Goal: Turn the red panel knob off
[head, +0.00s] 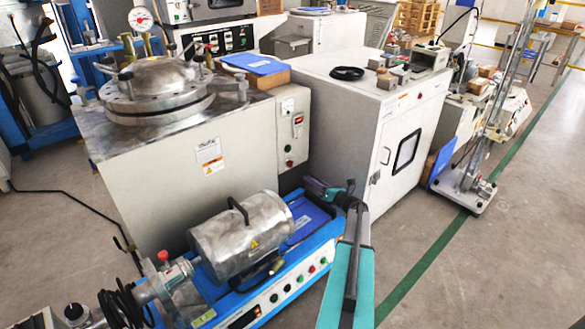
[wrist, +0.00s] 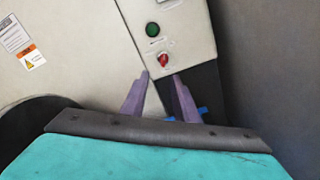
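The red panel knob (wrist: 164,61) shows in the wrist view, low on a light grey panel strip, just beyond my fingertips. It has a pale mark on its face. In the head view the red knob (head: 289,164) is small, on the right part of the grey cabinet's front. My gripper (wrist: 161,77) has two purple fingers, apart with nothing between them. The knob appears just above the gap between the tips; I see no contact. In the head view my gripper (head: 314,184) is beside the cabinet's lower right, pointing towards it.
A green button (wrist: 152,29) sits above the knob. The cabinet (head: 145,185) carries a round metal vessel (head: 160,85). A blue machine with a metal drum (head: 240,238) stands in front. A white cabinet (head: 340,135) stands to the right. Open floor (head: 480,260) lies further right.

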